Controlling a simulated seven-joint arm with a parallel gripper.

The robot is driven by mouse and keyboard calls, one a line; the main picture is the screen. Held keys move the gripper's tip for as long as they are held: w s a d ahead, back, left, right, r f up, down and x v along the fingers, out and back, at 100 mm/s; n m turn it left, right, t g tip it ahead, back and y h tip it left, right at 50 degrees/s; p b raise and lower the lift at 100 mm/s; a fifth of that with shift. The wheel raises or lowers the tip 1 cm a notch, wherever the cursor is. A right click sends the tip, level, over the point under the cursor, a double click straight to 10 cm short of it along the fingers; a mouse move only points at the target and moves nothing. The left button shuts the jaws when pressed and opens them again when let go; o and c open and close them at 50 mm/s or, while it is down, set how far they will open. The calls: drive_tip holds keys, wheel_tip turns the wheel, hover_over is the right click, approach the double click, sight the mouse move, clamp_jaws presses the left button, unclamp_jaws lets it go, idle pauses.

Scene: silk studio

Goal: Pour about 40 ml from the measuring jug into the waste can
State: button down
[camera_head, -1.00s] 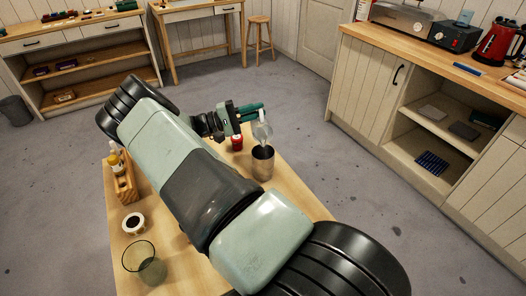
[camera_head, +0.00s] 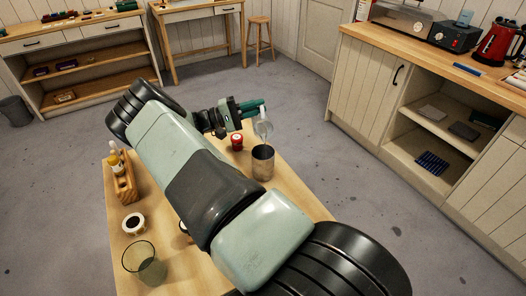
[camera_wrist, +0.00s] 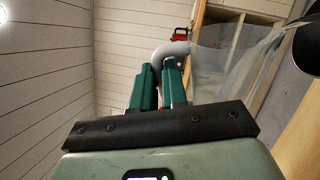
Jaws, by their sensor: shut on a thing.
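My gripper (camera_head: 260,106) has green fingers and is shut on the handle of the clear measuring jug (camera_head: 264,130). In the wrist view the pale curved handle (camera_wrist: 168,52) sits between the fingertips, and the transparent jug wall (camera_wrist: 228,65) extends to the right. The jug is tilted above the metal waste can (camera_head: 263,165), its lower end close to the can's mouth. The can stands upright on the wooden table. I cannot make out a stream or the liquid level in the jug. The can's contents are hidden.
A small red-lidded jar (camera_head: 237,142) stands just left of the can. A wooden rack with bottles (camera_head: 124,184), a small white cup with dark contents (camera_head: 133,223) and a green-tinted glass (camera_head: 146,265) stand along the table's left side. My arm crosses over the table.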

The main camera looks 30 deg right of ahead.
drive_tip(key=shift+w+r, duration=0.1)
drive_tip(key=shift+w, duration=0.2)
drive_tip(key=shift+s+r+m, duration=0.1)
drive_tip(key=shift+r+m, duration=0.1)
drive_tip(key=shift+m, duration=0.3)
idle(0.8)
drive_tip(key=n, duration=0.1)
drive_tip(key=w+f+n, duration=0.1)
drive_tip(key=n, duration=0.1)
drive_tip(key=w+d+n+t, duration=0.1)
drive_tip(key=n, duration=0.1)
drive_tip(key=shift+w+f, duration=0.1)
drive_tip(key=shift+f, duration=0.25)
drive_tip(key=shift+w+d+r+n+t, duration=0.1)
drive_tip(key=shift+w+n+t, duration=0.1)
drive_tip(key=shift+n, duration=0.45)
drive_tip(key=shift+w+d+r+n+t, duration=0.1)
drive_tip(key=shift+w+n+t, duration=0.1)
drive_tip(key=shift+n, duration=0.45)
drive_tip(key=shift+w+d+f+n, duration=0.1)
drive_tip(key=shift+w+f+n, duration=0.1)
drive_tip(key=shift+f+n, duration=0.25)
drive_tip(key=w+d+f+n+t+y, duration=0.1)
drive_tip(key=w+f+n, duration=0.3)
drive_tip(key=f+n, duration=0.4)
drive_tip(key=shift+w+n+t, duration=0.3)
drive_tip(key=shift+n, duration=0.25)
idle(0.5)
